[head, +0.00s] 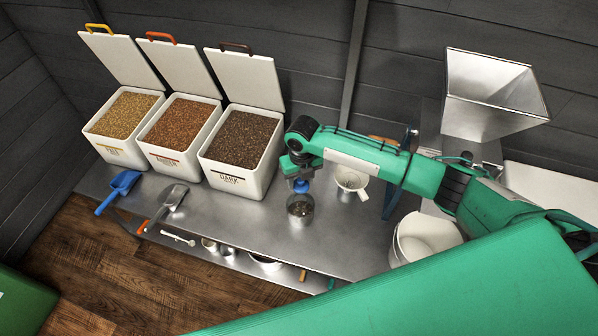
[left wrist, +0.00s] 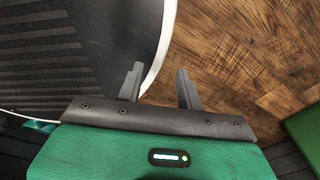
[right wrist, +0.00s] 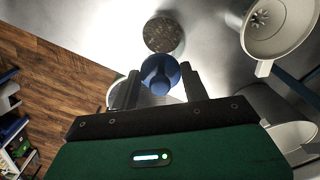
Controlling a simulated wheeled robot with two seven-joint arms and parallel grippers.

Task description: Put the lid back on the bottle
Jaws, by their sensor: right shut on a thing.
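A clear round bottle (head: 300,210) with dark contents stands on the steel bench; its round, dark-speckled top (right wrist: 163,34) shows in the right wrist view. My right gripper (head: 301,178) is shut on a blue lid (head: 301,187). In the right wrist view the lid (right wrist: 159,74) sits between the two fingertips. The lid is close above the bottle in the head view; I cannot tell the exact gap. My left gripper (left wrist: 158,88) is open and empty in the left wrist view, over the floor and a dark ribbed surface. It is not in the head view.
Several white bins of grain (head: 236,163) with raised lids stand on the bench's left. A blue scoop (head: 121,188) and a metal scoop (head: 171,199) lie before them. A white funnel (head: 351,182) stands right of the bottle. A steel hopper (head: 490,95) is at the back right.

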